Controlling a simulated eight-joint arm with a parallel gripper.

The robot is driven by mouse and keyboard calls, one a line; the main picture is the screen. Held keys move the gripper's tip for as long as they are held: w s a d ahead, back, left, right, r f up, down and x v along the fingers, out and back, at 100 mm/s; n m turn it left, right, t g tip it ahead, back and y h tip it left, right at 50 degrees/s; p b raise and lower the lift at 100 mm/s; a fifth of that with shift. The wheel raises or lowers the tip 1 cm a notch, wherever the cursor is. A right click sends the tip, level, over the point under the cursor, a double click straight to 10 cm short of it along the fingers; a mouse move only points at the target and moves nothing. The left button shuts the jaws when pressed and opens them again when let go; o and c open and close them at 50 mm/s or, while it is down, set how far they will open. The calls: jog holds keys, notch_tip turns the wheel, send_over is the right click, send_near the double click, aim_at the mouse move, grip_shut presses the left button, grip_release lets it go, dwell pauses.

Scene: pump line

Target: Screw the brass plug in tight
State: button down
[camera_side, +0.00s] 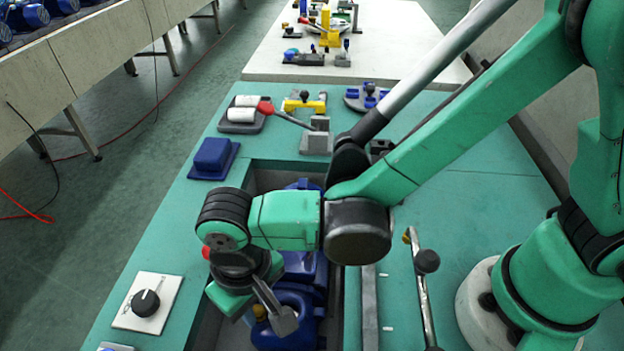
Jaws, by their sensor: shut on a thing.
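My gripper (265,315) points down in the lower middle of the side view, over the recess in the green bench. Its grey fingers are shut on the brass plug (260,311), of which only a small yellowish part shows. The blue pump (290,332) sits in the recess below and to the right of the fingers. The gripper and arm cover much of the pump. The plug's lower end and its hole are hidden, so I cannot tell how deep it sits.
A black dial on a white plate (127,318) lies left of the recess. A blue block (212,157) and a red-knobbed lever (288,117) stand farther back. A rod with a black knob (426,262) stands right of the recess. The bench's left strip has free room.

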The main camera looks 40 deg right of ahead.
jog(key=c, duration=0.9)
grip_release()
jog(key=shift+r, duration=2.25)
